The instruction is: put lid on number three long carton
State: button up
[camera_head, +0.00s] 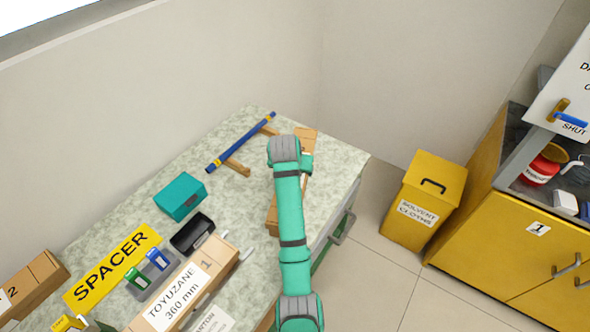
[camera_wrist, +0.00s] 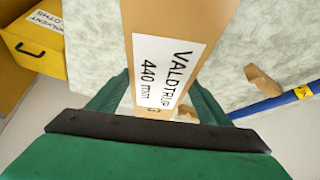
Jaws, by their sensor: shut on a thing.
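A long brown cardboard piece labelled VALOTRUP 440 mm (camera_wrist: 166,68) lies between the fingers of my gripper (camera_wrist: 158,92) in the wrist view. My gripper is shut on it. I cannot tell whether it is a lid alone or a lid seated on a carton. In the head view, brown cardboard (camera_head: 272,216) shows at the table's right side, on both sides of my arm. My arm hides its middle and my gripper there. The long carton marked 1, TOYUZANE 360 mm (camera_head: 158,318), stands at the front left.
A blue rod (camera_head: 226,152) rests on wooden supports (camera_head: 237,167) behind my arm. A teal box (camera_head: 180,195), a black case (camera_head: 192,233) and a yellow SPACER sign (camera_head: 111,267) occupy the table's left. A yellow solvent-cloths bin (camera_head: 424,190) stands right of the table.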

jog(key=shift+f, duration=0.25)
jog(key=o, duration=1.3)
jog(key=shift+s+d, duration=0.1)
jog(key=shift+d, duration=0.05)
jog(key=v, duration=1.2)
